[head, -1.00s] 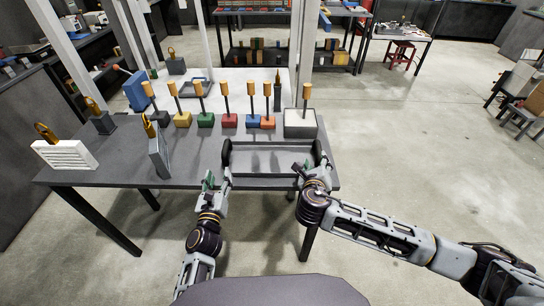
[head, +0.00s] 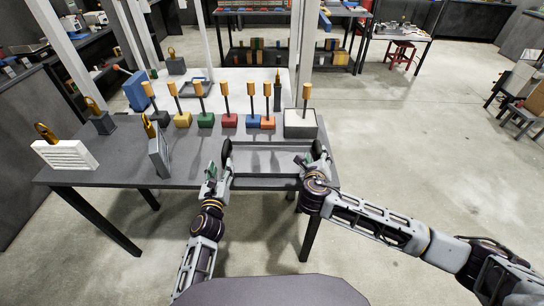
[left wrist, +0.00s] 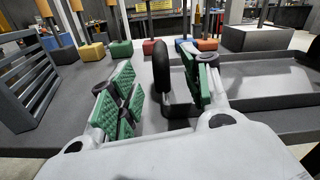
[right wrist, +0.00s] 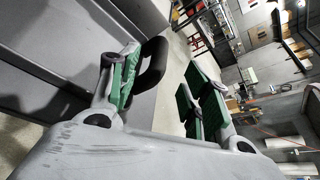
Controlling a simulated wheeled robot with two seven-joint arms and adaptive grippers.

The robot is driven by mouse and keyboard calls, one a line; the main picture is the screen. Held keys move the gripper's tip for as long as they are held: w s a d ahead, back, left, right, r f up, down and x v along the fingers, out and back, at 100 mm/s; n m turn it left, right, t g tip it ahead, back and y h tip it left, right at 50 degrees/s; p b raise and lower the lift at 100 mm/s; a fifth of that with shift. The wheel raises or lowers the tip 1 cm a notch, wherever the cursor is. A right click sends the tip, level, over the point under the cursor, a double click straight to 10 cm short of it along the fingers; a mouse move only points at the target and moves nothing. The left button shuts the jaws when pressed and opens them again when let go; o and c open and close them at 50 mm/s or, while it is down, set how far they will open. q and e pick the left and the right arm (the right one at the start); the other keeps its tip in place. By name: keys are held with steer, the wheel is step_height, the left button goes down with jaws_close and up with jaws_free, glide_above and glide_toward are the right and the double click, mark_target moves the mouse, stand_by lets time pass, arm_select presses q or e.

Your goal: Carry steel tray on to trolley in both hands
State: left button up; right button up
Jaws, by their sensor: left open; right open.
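The steel tray (head: 270,172) is a shallow grey pan lying at the front right of the dark table, with a black upright handle at each end. My left gripper (head: 218,178) is open at the left handle (head: 226,152). In the left wrist view that handle (left wrist: 161,68) stands between the green-padded fingers, closer to the right one. My right gripper (head: 318,164) is open at the right end. In the right wrist view the right handle (right wrist: 153,65) lies between the fingers, close to the left one. I cannot make out which thing is the trolley.
Several coloured blocks with orange-topped posts (head: 230,120) stand behind the tray. A grey-white block (head: 300,124) stands close behind its right end. A white vented box (head: 64,155) and a grey upright plate (head: 159,158) are further left. The floor to the right is open.

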mark_target(224, 152)
arm_select(q)
steer(key=shift+w+d, duration=0.15)
steer(key=shift+w, duration=2.25)
steer(key=shift+w+d, duration=0.1)
steer(key=shift+w, duration=2.25)
arm_select(e)
steer(key=shift+x, duration=4.7)
steer(key=shift+f, duration=0.1)
arm_select(q)
jaws_close()
arm_select(e)
jaws_close()
arm_select(q)
steer(key=shift+w+r, duration=0.15)
steer(key=shift+r, duration=0.1)
arm_select(e)
steer(key=shift+w+r, duration=0.15)
steer(key=shift+r, duration=0.05)
